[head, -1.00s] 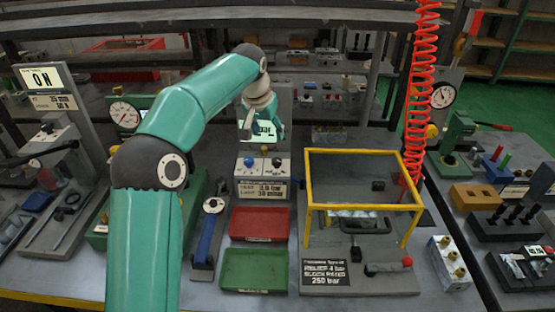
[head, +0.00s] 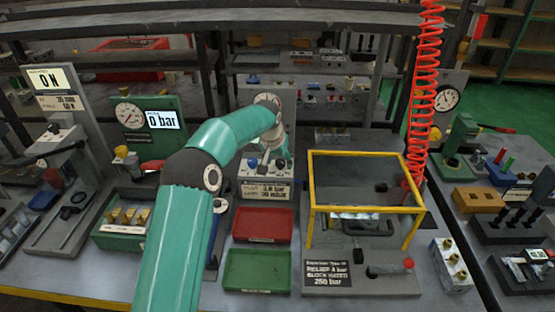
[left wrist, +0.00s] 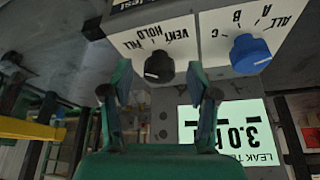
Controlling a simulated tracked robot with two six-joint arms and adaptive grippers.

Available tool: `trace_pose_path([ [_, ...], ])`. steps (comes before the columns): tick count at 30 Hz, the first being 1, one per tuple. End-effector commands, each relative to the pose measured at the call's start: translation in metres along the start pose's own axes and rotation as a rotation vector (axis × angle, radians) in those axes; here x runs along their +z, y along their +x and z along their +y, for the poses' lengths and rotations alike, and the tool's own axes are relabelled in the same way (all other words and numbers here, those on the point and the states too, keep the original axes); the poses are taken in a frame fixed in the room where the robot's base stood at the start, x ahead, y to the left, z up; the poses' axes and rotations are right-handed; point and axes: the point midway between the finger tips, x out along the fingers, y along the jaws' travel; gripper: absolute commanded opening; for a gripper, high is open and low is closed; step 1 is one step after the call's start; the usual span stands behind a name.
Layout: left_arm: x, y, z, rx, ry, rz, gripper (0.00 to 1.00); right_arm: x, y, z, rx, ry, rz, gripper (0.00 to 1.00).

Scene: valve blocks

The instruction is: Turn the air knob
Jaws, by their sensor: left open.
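The test block (head: 266,186) stands mid-table behind the red tray. It bears a blue knob (head: 252,163) and a black knob, both clear in the left wrist view. There the blue knob (left wrist: 250,55) has marks ALL, A, B, C, and the black knob (left wrist: 158,66) has marks that include VENT and HOLD. No label "air" can be read. My left gripper (left wrist: 158,78) is open, its fingers on either side of the black knob in the picture; contact cannot be told. In the head view my left gripper (head: 274,156) is over the block, partly hiding it. My right gripper is out of view.
A lit display (left wrist: 230,132) reading 3.0 is close to the left gripper. A yellow-framed guard (head: 365,153) stands right of the block, with a red coiled hose (head: 423,90) behind. Red (head: 262,225) and green (head: 258,270) trays lie in front.

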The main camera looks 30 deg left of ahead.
Motion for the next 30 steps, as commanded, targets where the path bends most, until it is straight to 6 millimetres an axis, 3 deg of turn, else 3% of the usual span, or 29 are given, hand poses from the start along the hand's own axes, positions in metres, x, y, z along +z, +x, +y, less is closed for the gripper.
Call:
trace_pose_path([
  [5, 0.000, 0.000, 0.000, 0.000, 0.000, 0.000, 0.60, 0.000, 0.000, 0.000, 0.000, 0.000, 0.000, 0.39],
  [16, 0.000, 0.000, 0.001, 0.000, 0.001, 0.000, 0.00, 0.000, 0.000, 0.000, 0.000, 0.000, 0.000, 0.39],
  [17, -0.001, 0.001, -0.007, -0.001, -0.005, 0.000, 0.00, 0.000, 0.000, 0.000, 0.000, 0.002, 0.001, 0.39],
  [30, -0.001, -0.002, -0.003, 0.036, 0.091, -0.001, 0.00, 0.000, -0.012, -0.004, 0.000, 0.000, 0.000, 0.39],
])
